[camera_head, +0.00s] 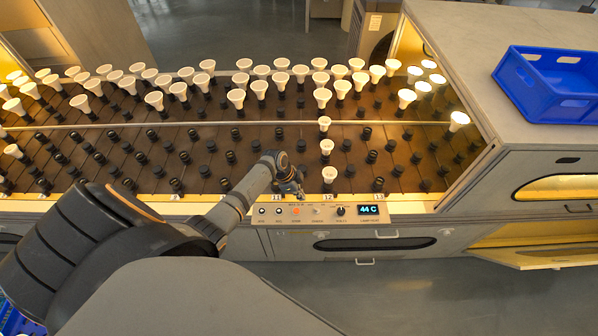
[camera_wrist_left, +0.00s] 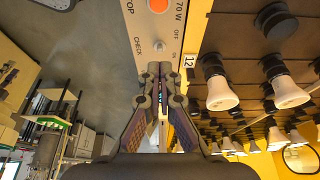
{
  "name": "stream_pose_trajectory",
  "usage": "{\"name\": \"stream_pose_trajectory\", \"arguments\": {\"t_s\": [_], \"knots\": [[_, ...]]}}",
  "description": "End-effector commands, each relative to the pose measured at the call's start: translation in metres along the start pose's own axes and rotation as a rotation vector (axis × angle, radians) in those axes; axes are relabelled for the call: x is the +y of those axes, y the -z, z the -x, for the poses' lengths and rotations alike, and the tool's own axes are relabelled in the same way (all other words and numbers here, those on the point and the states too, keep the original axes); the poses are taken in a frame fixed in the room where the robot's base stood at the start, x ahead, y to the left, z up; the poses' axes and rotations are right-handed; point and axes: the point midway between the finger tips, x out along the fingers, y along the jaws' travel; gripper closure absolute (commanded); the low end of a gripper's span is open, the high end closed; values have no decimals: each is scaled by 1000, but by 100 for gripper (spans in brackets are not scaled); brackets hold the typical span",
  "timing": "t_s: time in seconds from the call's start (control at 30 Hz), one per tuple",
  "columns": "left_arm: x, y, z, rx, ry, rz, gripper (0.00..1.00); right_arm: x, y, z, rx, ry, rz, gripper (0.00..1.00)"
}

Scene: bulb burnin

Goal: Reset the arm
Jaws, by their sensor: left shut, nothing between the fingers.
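My left gripper (camera_head: 291,190) is at the front edge of the bulb rack, just above the control panel (camera_head: 365,220) and between the tags 11 and 12. In the left wrist view my left gripper (camera_wrist_left: 159,70) is shut with nothing between its fingertips. The tips point at the panel by a small silver switch (camera_wrist_left: 158,46) marked CHECK; whether they touch the panel I cannot tell. An orange button (camera_wrist_left: 158,5) is farther along the panel. The display (camera_head: 369,210) reads 44 C. My right gripper is not in view.
White bulbs (camera_head: 236,98) stand in many sockets of the rack; front sockets are largely empty. A bulb (camera_head: 329,174) stands right of my gripper, and it also shows in the wrist view (camera_wrist_left: 222,95). A blue crate (camera_head: 540,108) sits on the right counter. The floor in front is clear.

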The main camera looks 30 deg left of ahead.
Motion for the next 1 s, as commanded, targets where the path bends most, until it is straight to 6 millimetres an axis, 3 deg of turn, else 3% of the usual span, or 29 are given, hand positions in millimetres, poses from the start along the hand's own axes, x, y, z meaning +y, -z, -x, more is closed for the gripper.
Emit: {"name": "stream_pose_trajectory", "arguments": {"t_s": [0.27, 0.37, 0.43, 0.6, 0.7, 1.0], "knots": [[1, 0, 0, -1, 0, 1, 100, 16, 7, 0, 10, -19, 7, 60], [11, 0, 2, -16, 5, 24, 100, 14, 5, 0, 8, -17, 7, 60], [29, 2, 10, -41, 18, 73, 100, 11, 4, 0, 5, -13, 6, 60], [85, 4, 51, -109, 110, 290, 100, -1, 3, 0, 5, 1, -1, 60], [106, 4, 77, -125, 167, 404, 100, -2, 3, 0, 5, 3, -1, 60], [146, 1, 146, -118, 310, 680, 100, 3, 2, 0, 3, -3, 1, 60]]}}
